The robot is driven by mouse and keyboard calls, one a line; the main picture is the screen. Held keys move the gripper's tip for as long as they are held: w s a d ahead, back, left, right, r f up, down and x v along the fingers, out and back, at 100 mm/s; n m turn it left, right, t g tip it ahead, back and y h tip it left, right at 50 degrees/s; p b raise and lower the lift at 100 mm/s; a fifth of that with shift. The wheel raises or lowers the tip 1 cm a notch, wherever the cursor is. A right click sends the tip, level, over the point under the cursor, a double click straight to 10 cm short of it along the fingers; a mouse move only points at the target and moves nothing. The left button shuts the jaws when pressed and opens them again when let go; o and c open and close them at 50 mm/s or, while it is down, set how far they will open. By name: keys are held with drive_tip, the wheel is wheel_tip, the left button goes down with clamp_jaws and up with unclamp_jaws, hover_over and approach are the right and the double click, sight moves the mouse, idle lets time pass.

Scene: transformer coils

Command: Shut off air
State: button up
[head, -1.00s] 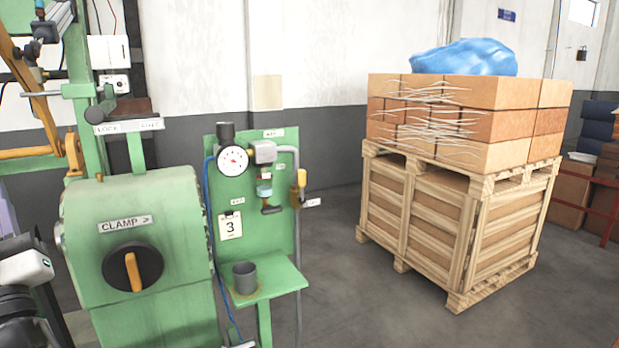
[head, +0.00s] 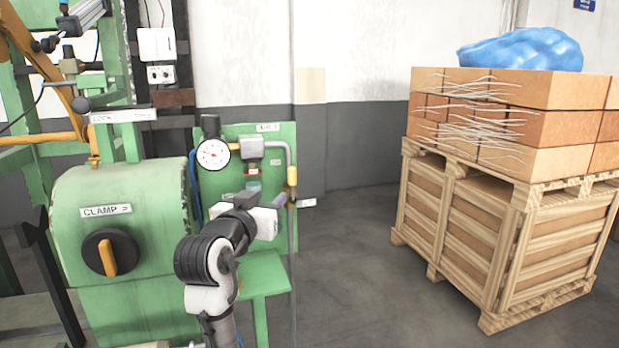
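The green air panel (head: 280,133) carries a round pressure gauge (head: 213,154), a grey regulator block (head: 252,147) and a grey pipe running down its right side. A valve with a yellow handle (head: 292,176) sits on that pipe, its handle roughly upright. My gripper (head: 280,202) is in front of the panel, just below and left of the yellow handle. Its fingers are small and partly hidden by its body, so I cannot tell whether they are open or touch the valve. My arm hides the panel's lower middle.
A green machine with a CLAMP knob (head: 110,252) stands close on the left. The panel's green shelf (head: 264,275) is below my gripper. A wooden crate (head: 470,225) with wrapped boxes (head: 560,98) stands right. Open floor (head: 355,270) lies between.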

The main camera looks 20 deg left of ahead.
sight(291, 176)
drive_tip(key=w+p, duration=0.4)
drive_tip(key=w, duration=0.9)
drive_tip(key=shift+w+a, duration=0.15)
drive_tip(key=shift+w, duration=0.1)
clamp_jaws()
